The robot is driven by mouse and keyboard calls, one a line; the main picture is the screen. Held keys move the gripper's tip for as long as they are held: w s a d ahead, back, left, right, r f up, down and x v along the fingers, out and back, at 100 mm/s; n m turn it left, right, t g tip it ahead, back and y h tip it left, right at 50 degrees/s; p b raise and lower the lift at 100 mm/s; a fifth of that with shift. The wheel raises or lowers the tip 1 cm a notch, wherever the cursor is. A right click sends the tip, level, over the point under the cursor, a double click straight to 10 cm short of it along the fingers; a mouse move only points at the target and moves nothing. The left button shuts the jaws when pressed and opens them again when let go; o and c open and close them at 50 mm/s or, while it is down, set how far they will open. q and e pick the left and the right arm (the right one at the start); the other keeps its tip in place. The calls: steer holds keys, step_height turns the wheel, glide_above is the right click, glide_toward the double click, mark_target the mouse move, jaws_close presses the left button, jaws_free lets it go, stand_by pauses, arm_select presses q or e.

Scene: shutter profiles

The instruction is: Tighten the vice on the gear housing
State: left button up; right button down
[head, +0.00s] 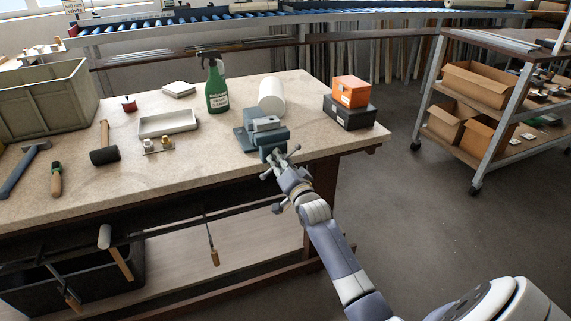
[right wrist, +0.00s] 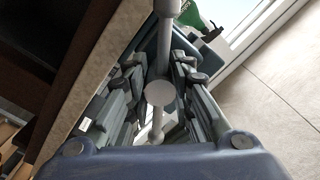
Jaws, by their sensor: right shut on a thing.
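The blue-green vice (head: 249,142) stands at the front right edge of the workbench. A light grey block, apparently the gear housing (head: 266,124), sits in its jaws. The vice handle (head: 294,151), a grey bar with knobbed ends, is at the front of the vice, tilted. My right gripper (head: 281,164) reaches it from the front and is shut on it. In the right wrist view the handle (right wrist: 166,8) runs between the two fingers of the gripper (right wrist: 160,80), with a round grey end facing the camera. My left gripper is not in view.
The workbench (head: 215,155) also bears a green spray bottle (head: 216,88), a white roll (head: 271,96), orange and black boxes (head: 351,91), a grey tray (head: 168,122) and a mallet (head: 104,148). A shelf cart (head: 500,95) stands right, with open floor between.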

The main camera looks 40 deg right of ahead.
steer(key=m, duration=0.1)
steer(key=m+p, duration=0.1)
steer(key=m, duration=0.1)
steer(key=shift+a+f, duration=0.1)
steer(key=shift+f, duration=0.1)
steer(key=shift+m, duration=0.5)
steer(key=shift+m+p, duration=0.5)
steer(key=shift+m, duration=0.4)
steer(key=m, duration=0.2)
steer(key=shift+f+m, duration=0.1)
steer(key=shift+m, duration=0.2)
steer(key=shift+a+m+p, duration=0.1)
steer(key=shift+m+p, duration=0.25)
steer(key=shift+m, duration=0.85)
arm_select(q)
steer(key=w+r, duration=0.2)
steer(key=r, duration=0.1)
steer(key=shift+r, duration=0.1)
arm_select(e)
steer(key=shift+f+m, duration=0.1)
steer(key=shift+m, duration=0.3)
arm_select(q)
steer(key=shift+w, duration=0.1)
arm_select(e)
steer(key=c, duration=1.4)
jaws_free()
steer(key=shift+o, duration=0.2)
